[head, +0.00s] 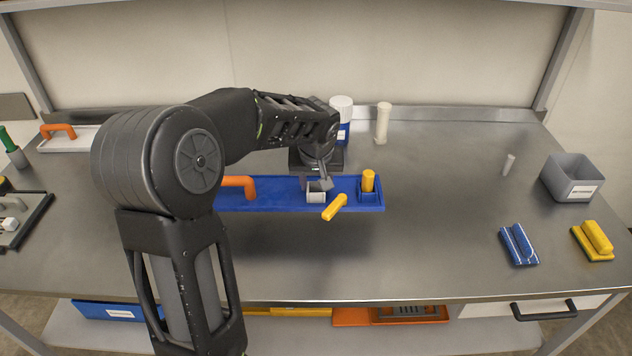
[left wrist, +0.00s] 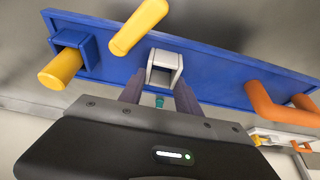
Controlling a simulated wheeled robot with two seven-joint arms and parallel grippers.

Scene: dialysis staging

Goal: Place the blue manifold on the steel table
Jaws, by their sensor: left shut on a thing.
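The blue manifold (head: 278,199) is a long flat board with orange handles (head: 239,184) at its left. It also shows in the left wrist view (left wrist: 215,72). A yellow cylinder (head: 368,181) stands in a blue socket at its right end. A second yellow cylinder (head: 335,207) lies tilted at its front edge. My left gripper (head: 319,184) is shut on the manifold, its fingers beside the pale grey socket (left wrist: 165,66). A dark shadow on the steel table (head: 430,240) suggests the board hangs above it. My right gripper is not in view.
A white-topped bottle (head: 342,112) and a cream cylinder (head: 383,122) stand behind the manifold. A grey bin (head: 571,180), a blue block piece (head: 518,245) and a yellow one (head: 593,241) sit at right. A pale tray (head: 72,146) lies back left. Table right of the manifold is mostly clear.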

